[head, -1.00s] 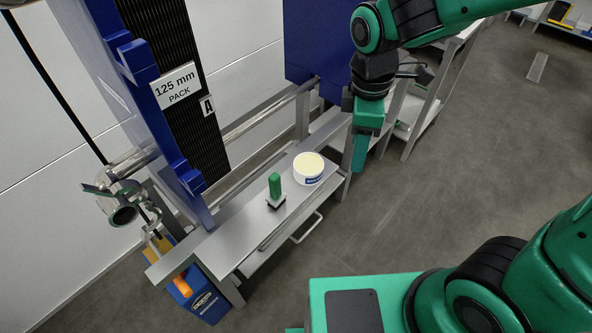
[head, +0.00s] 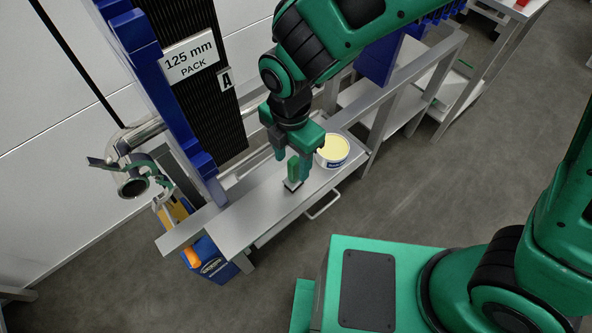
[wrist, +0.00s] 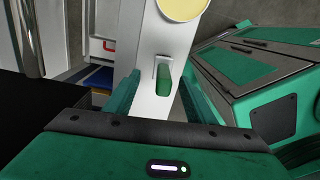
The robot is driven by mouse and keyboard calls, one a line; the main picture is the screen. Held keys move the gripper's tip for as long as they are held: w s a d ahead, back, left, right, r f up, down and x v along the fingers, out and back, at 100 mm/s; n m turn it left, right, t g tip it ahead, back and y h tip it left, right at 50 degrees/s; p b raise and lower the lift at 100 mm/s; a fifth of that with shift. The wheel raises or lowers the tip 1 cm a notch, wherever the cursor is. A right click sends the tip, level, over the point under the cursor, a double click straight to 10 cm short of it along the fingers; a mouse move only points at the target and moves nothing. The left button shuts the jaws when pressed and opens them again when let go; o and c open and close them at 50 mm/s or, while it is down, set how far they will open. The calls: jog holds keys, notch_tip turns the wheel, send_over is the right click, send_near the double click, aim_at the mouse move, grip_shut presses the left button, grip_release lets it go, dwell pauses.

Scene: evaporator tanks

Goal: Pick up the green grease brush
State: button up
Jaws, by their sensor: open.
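The green grease brush (head: 293,172) stands upright on the grey metal shelf, with its green handle up and its dark base on the shelf. In the wrist view the brush (wrist: 163,80) shows between the two green fingers. My gripper (head: 293,170) is open and points down over the brush, with a finger to each side of the handle. In the wrist view my gripper (wrist: 160,88) shows a gap between its fingers and the brush. I cannot tell whether either finger touches it.
A white tub with pale yellow grease (head: 334,150) stands just right of the brush on the narrow shelf (head: 240,222). Blue uprights and the black pack (head: 205,90) rise behind. A blue container (head: 212,265) sits below the shelf's left end.

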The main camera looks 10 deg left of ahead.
aim_at(295, 175)
jog(key=shift+d+f, duration=0.15)
jog(key=shift+f, duration=1.4)
jog(key=shift+d+f, duration=0.15)
jog(key=shift+f, duration=1.35)
jog(key=c, duration=1.2)
